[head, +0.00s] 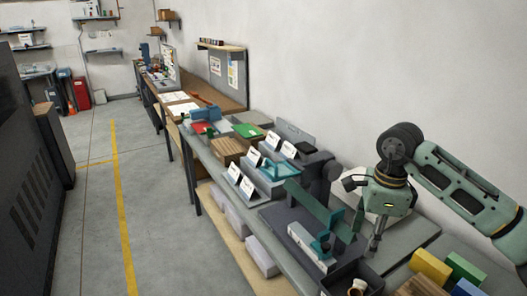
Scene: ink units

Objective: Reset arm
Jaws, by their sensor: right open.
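My right gripper (373,243) hangs at the end of my green and black right arm, which comes in from the right. It points down over the grey workbench (415,232), to the right of a dark machine with a long green bar (316,205). The gripper is small in view and partly seen edge-on; its jaws are open and I see nothing held between them. My left gripper is out of view.
Several grey stands with white cards (247,187) line the bench, beyond the machine. Yellow (430,266) and green (466,268) blocks and a dark box (343,284) lie near my right arm. The wall is behind; the floor aisle (95,200) is clear.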

